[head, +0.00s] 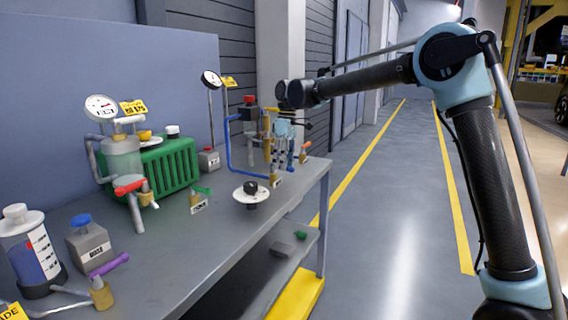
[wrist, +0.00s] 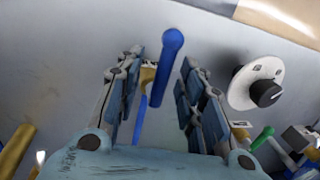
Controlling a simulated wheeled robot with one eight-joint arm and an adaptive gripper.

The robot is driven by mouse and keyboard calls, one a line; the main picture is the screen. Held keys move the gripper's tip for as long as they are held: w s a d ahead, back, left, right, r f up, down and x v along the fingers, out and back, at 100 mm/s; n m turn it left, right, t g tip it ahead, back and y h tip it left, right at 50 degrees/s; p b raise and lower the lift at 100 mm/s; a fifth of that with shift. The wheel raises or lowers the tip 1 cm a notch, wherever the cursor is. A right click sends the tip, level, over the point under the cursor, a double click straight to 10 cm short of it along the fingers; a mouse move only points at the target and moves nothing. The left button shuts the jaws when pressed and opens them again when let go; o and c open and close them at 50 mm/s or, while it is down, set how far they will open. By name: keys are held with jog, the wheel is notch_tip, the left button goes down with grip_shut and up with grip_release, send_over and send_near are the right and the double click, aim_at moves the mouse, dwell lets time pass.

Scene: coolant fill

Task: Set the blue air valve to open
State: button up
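The blue air valve's lever (wrist: 166,72) shows in the wrist view as a straight blue handle with a rounded end. It lies between the two fingers of my gripper (wrist: 158,72). The fingers are open, with a visible gap on each side of the lever. Part of the brass valve body (wrist: 148,76) shows behind the lever. In the head view my gripper (head: 283,152) points down over the bench's far right end, above a brass valve body (head: 275,180) with a label. The fingers largely hide the lever there, so its exact angle is unclear.
A round white dial with a black knob (head: 250,194) stands close by; it also shows in the wrist view (wrist: 264,92). A blue pipe (head: 233,150) and an orange-handled valve (head: 304,152) are near my gripper. Green-handled (head: 198,195) and red-handled (head: 130,186) valves stand further left.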

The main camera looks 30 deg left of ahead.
notch_tip(320, 180, up, 12)
jog(key=w, duration=0.2)
jog(key=shift+w+f, duration=0.2)
jog(key=shift+w, duration=0.1)
dwell(0.4)
